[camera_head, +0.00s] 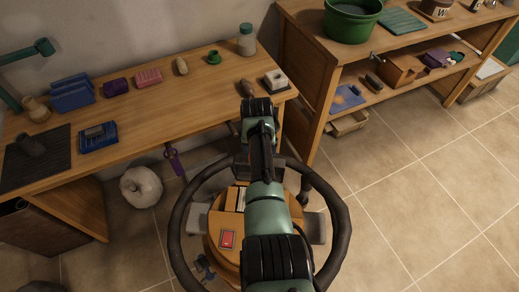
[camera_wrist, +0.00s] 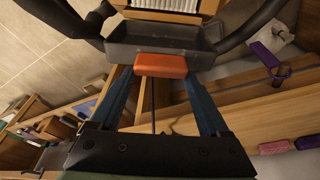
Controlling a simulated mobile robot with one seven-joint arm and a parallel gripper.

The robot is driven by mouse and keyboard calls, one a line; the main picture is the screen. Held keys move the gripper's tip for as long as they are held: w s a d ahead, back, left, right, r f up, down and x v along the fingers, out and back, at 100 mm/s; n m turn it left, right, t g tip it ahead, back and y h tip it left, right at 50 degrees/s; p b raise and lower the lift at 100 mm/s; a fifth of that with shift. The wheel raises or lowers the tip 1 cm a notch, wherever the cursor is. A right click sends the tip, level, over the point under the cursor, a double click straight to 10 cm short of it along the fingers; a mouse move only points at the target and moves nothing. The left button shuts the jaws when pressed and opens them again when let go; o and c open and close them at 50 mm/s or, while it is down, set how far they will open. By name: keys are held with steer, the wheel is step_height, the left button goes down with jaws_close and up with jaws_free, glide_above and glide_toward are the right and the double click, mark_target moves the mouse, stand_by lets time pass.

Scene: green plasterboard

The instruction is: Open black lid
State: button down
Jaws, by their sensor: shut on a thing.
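My gripper (camera_wrist: 159,75) shows in the wrist view with its two blue fingers on either side of an orange block (camera_wrist: 160,65), shut on it. The block sits at the near edge of a dark, shallow, tray-like piece (camera_wrist: 160,42) with a raised rim. This piece may be the black lid, but I cannot tell for sure. In the head view my arm reaches toward the front of the wooden desk and hides the gripper and most of what it holds. No other black lid is clear in either view.
A shelf unit (camera_head: 300,60) with a green pot (camera_head: 350,20) stands right. A pale round object (camera_head: 141,187) lies below the desk. Tiled floor at right is clear.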

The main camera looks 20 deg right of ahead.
steer(key=shift+w+r, duration=0.15)
steer(key=shift+c, duration=1)
jaws_free()
steer(key=shift+o, duration=0.4)
steer(key=p+v, duration=0.2)
steer(key=v, duration=1)
steer(key=shift+s+r+p, duration=0.2)
steer(key=shift+r+p, duration=0.1)
steer(key=shift+r, duration=0.1)
steer(key=shift+w+r, duration=0.1)
